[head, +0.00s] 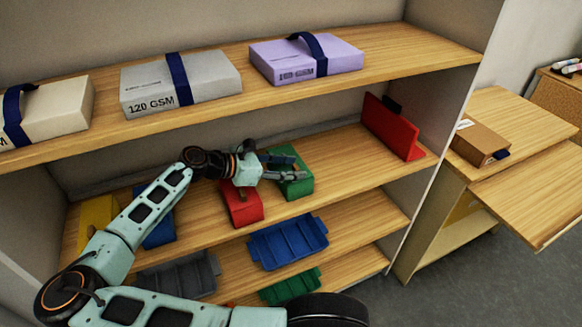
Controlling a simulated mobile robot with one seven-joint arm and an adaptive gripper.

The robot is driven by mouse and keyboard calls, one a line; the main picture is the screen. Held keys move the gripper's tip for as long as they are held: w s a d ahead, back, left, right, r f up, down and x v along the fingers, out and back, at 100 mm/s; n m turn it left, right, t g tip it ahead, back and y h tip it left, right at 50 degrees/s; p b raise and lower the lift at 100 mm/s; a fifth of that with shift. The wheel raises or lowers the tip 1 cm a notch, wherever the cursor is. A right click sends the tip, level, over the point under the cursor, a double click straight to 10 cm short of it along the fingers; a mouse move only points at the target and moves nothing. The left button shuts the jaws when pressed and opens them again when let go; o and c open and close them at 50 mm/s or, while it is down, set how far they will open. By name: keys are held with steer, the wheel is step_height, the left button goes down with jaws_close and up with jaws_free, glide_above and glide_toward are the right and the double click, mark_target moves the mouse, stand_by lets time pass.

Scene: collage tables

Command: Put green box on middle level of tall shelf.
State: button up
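The tall shelf (345,165) fills most of the head view. The green box (296,188) appears to rest on its middle board, just right of a red box (242,206). My gripper (303,167) reaches in from the left, with its fingers in front of the upper part of the green box. The fingers look apart with a gap between them, so it seems open. I cannot tell whether they touch the box. The fingers hide part of the green box.
Paper packs stand on the top board, including a purple pack (306,60). A red upright piece (389,128) stands at the middle board's right. A blue tray (288,242) and green tray (290,287) lie below.

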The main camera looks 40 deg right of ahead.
steer(key=shift+a, duration=0.15)
steer(key=b+v, duration=0.1)
steer(key=v, duration=1.1)
steer(key=shift+b, duration=0.35)
